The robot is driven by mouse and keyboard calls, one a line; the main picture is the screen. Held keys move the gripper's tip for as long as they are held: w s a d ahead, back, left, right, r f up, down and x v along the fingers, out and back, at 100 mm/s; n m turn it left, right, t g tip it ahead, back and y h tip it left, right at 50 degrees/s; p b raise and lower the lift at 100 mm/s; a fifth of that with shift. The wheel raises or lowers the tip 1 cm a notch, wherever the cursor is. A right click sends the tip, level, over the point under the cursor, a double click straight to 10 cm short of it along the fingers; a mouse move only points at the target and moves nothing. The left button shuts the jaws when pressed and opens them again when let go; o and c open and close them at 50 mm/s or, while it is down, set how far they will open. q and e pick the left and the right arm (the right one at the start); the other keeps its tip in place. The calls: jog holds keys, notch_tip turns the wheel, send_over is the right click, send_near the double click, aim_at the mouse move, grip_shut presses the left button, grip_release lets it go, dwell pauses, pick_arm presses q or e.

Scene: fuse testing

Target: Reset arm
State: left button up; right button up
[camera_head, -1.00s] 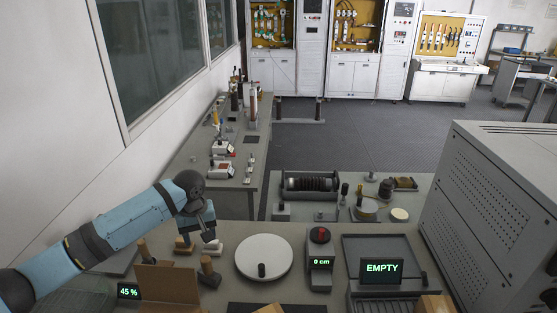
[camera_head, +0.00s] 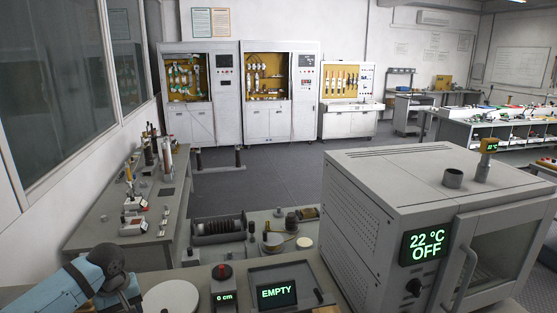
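My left arm comes in at the lower left in blue and dark grey. My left gripper (camera_head: 122,292) is at its end, beside the white round disc (camera_head: 170,299) on the grey bench. The gripper is partly cut off by the picture's lower edge, and its fingers cannot be made out. My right arm and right gripper are not in view.
A large grey oven (camera_head: 365,215) reading "22 °C OFF" stands at the right. A small display (camera_head: 277,292) reads "EMPTY", and a device with a red knob (camera_head: 222,275) reads "0 cm". A side bench (camera_head: 110,225) runs along the left wall. Cabinets (camera_head: 205,125) stand at the back.

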pick_arm(q)
jog(key=s+d+f+m+t+h, duration=0.1)
jog(key=s+d+f+m, duration=0.3)
jog(key=s+d, duration=0.35)
jog(key=s+d+f+m+t+h, duration=0.1)
jog(key=s+d+f+m, duration=0.25)
jog(key=s+d, duration=0.45)
jog(key=s+a+r+m+t+y, duration=0.1)
jog(key=s+a, duration=0.1)
jog(key=s, duration=0.7)
jog(key=s+a+r+m+t+y, duration=0.1)
jog(key=s+a+r, duration=0.1)
jog(key=s, duration=0.7)
jog(key=w+d+f+t+h, duration=0.1)
jog(key=w+d+f+t, duration=0.2)
jog(key=f, duration=0.3)
jog(key=w+d+f+t+h, duration=0.2)
jog(key=w+d+f+t, duration=0.1)
jog(key=f, duration=0.4)
jog(key=shift+m+t+p, duration=0.3)
jog(key=shift+m+t, duration=0.05)
jog(key=shift+t, duration=0.15)
